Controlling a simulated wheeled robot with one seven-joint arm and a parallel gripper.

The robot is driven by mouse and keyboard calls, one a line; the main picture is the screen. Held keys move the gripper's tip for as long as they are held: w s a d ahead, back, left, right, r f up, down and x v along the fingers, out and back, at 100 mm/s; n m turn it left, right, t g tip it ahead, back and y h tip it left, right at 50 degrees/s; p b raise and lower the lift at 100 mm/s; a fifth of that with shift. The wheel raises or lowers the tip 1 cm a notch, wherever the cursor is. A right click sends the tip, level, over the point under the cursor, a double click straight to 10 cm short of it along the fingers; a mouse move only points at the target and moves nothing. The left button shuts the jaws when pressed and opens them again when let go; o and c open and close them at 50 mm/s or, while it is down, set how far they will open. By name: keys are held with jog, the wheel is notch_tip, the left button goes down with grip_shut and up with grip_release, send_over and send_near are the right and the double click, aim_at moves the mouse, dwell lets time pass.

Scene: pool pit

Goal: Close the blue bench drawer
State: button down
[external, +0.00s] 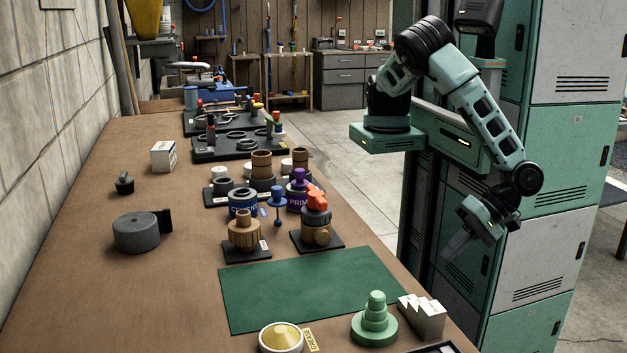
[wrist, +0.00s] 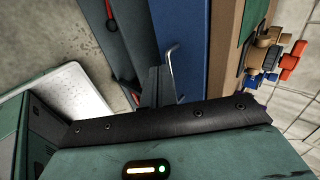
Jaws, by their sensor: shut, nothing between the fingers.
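The blue bench drawer (wrist: 190,45) shows in the wrist view as a blue face beside the brown bench edge, with a thin metal handle (wrist: 171,70) on it. How far the drawer stands out cannot be told. In the external view the bench top hides the drawer. My gripper (external: 455,250) is off the right side of the bench in the external view, pointing down and left. In the wrist view its dark fingers (wrist: 156,80) are shut and empty, close to the handle in the picture. Whether they touch it cannot be told.
The bench top (external: 80,270) carries a green mat (external: 310,287), a stacked green cone (external: 375,325) and several cans and fittings. Green and grey lockers (external: 555,165) stand behind my arm. Concrete floor (external: 345,165) is clear between bench and lockers.

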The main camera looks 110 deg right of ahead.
jog(key=w+r+p+x, duration=0.1)
jog(key=w+r+x, duration=0.1)
jog(key=x, duration=1)
jog(key=shift+a+f, duration=0.2)
jog(key=shift+a, duration=0.25)
jog(key=shift+w, duration=0.2)
jog(key=shift+w, duration=1.25)
